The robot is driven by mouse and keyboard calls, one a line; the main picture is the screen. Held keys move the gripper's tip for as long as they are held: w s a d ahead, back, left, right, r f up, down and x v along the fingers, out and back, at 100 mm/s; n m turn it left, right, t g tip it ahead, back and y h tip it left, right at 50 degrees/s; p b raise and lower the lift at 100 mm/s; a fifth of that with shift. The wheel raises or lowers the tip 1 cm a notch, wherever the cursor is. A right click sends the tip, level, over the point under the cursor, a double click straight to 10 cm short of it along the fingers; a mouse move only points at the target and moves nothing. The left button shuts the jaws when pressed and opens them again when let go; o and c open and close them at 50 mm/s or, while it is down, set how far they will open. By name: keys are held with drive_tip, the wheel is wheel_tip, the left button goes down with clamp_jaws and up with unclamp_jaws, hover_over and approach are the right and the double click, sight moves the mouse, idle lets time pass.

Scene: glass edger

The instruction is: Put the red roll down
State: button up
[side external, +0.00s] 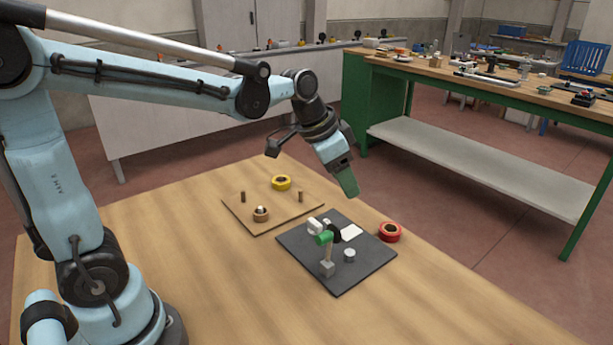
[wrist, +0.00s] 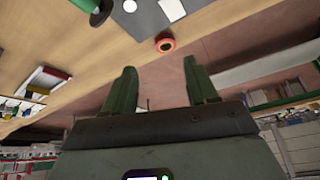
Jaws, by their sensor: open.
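The red roll (side external: 390,232) lies flat on the wooden table, just off the right corner of the dark grey mat. It also shows in the wrist view (wrist: 165,44), near the table edge and beyond my fingertips. My gripper (side external: 347,183) hangs above the table behind the mat, up and to the left of the roll, and does not touch it. In the wrist view my gripper (wrist: 158,75) has its two green fingers spread apart with nothing between them.
The table's front right (side external: 450,300) is clear.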

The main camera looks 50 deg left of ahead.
drive_tip(key=s+a+f+n+t+y, duration=0.1)
drive_tip(key=s+n, duration=0.3)
drive_tip(key=s, duration=0.8)
drive_tip(key=shift+s+f+t+y, duration=0.35)
drive_tip(key=shift+f+t, duration=0.25)
drive_tip(key=shift+f, duration=0.1)
drive_tip(key=shift+a, duration=0.1)
drive_tip(key=o, duration=0.4)
drive_tip(key=shift+c, duration=0.2)
